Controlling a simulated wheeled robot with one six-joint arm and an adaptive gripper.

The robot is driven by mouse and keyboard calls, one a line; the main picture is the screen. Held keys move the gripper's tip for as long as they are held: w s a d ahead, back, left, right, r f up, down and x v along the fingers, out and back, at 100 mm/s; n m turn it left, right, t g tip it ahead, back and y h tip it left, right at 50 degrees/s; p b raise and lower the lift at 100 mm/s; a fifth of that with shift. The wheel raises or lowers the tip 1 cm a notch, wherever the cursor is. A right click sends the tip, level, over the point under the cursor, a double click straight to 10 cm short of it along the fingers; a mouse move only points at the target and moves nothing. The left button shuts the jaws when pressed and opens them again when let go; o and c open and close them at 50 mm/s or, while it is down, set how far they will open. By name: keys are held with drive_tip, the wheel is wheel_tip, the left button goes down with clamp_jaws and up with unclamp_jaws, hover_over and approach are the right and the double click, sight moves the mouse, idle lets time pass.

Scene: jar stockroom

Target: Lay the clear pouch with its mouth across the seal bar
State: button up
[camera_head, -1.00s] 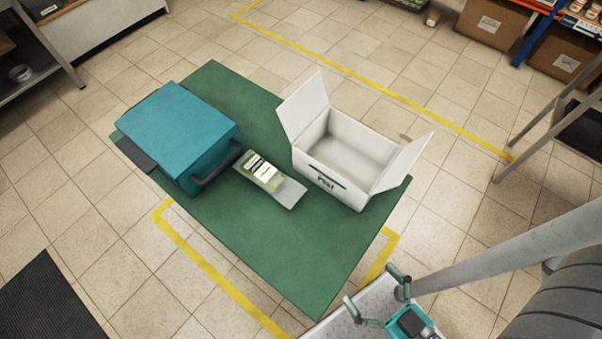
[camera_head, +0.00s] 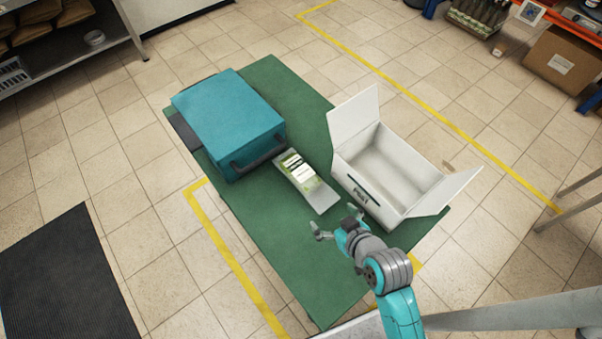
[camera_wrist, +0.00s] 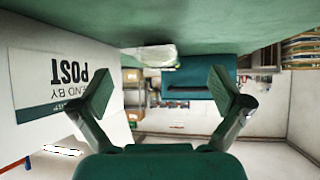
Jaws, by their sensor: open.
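The clear pouch (camera_head: 317,193) lies flat on the green table top, a green and white label at its far end. It lies between the teal machine (camera_head: 228,115) and the white box. A dark bar (camera_head: 259,157) runs along the machine's near side; I cannot tell whether it is the seal bar. The pouch's far end is close to this bar. My gripper (camera_head: 334,225) is open and empty, just short of the pouch's near end. In the wrist view, the pouch (camera_wrist: 152,54) shows ahead, beyond and above the open fingers (camera_wrist: 161,90), apart from them. The machine (camera_wrist: 205,92) is behind it.
The open white box (camera_head: 385,170) stands right of the pouch, flaps raised; its lettered wall (camera_wrist: 60,80) is close on the left in the wrist view. The green table top (camera_head: 290,255) is bare on the near left side.

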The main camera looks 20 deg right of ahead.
sight(301, 170)
drive_tip(key=w+r, duration=0.1)
drive_tip(key=w, duration=0.2)
drive_tip(key=w+r+n+g+y, duration=0.1)
drive_tip(key=w+r, duration=0.1)
drive_tip(key=w, duration=0.1)
drive_tip(key=w+r+n+g, duration=0.1)
drive_tip(key=w, duration=0.3)
drive_tip(key=shift+d+r+y, duration=0.15)
drive_tip(key=shift+d+y, duration=0.15)
drive_tip(key=shift+d, duration=0.05)
drive_tip(key=x, duration=0.5)
drive_tip(key=shift+w+a, duration=0.1)
drive_tip(key=shift+w, duration=0.05)
drive_tip(key=shift+a+x, duration=0.1)
drive_tip(key=shift+x, duration=1.25)
drive_tip(key=shift+a+x, duration=0.15)
drive_tip(key=shift+x, duration=1.25)
drive_tip(key=shift+s, duration=0.25)
drive_tip(key=c, duration=1.5)
drive_tip(key=shift+o, duration=0.2)
